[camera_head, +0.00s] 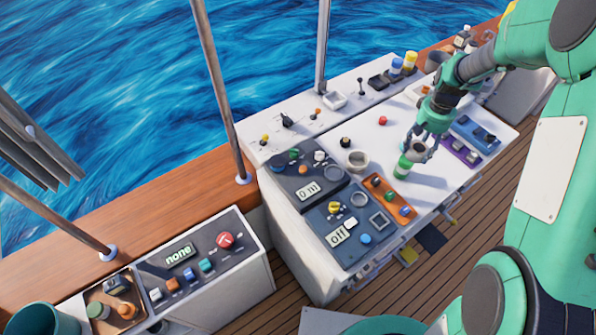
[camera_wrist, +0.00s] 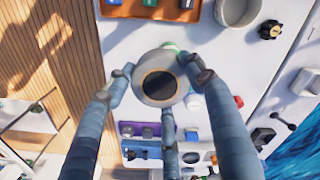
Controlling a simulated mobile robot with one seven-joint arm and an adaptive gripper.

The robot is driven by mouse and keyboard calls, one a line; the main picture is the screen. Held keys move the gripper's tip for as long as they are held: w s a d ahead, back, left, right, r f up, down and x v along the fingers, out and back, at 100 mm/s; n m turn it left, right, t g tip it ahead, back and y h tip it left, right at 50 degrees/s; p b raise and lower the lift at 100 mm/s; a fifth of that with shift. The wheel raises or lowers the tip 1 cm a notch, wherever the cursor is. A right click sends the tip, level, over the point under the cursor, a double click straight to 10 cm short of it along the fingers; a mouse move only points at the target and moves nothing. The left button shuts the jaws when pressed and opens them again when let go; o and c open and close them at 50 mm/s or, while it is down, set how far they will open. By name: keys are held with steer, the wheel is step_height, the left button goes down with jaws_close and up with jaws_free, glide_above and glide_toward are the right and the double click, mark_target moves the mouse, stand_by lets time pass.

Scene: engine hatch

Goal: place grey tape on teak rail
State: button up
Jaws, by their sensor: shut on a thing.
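The grey tape (camera_wrist: 147,97), a thick round roll with a dark centre, sits between the fingers of my gripper (camera_wrist: 161,80) in the wrist view. My gripper is shut on it. In the head view my gripper (camera_head: 419,146) is over the white console top, and the tape (camera_head: 417,153) is partly hidden by the fingers. A green and white cylinder (camera_head: 403,168) stands just left of and below the tape. The teak rail (camera_head: 160,200) is the brown wooden ledge along the water side, left of the console.
A grey cup (camera_head: 357,160) and an orange panel (camera_head: 387,195) are close to my gripper. Metal posts (camera_head: 218,90) rise from the rail. The rail between the posts looks bare. A lower panel (camera_head: 190,262) with switches and a brown tray (camera_head: 115,302) lie in front of the rail.

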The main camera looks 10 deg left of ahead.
steer(key=s+a+b, duration=0.2)
steer(key=a+b, duration=0.3)
steer(key=a, duration=3.3)
steer(key=s+a+b, duration=0.2)
steer(key=s+a, duration=1.1)
steer(key=a, duration=0.3)
steer(key=s+a+b, duration=0.3)
steer(key=s+a, duration=0.9)
steer(key=a, duration=0.5)
steer(key=f, duration=2.3)
steer(key=shift+s+a+f, duration=0.15)
steer(key=shift+s+f, duration=0.15)
steer(key=shift+s, duration=0.05)
steer(key=shift+a, duration=0.1)
steer(key=w+a, duration=0.3)
steer(key=a, duration=0.1)
steer(key=w+a+f+b, duration=0.1)
steer(key=w+a, duration=0.1)
steer(key=a, duration=0.3)
steer(key=w+a+b, duration=0.1)
steer(key=w+a, duration=0.2)
steer(key=a, duration=0.1)
steer(key=shift+w+a+f, duration=0.15)
steer(key=shift+w+f, duration=0.05)
steer(key=shift+w, duration=0.1)
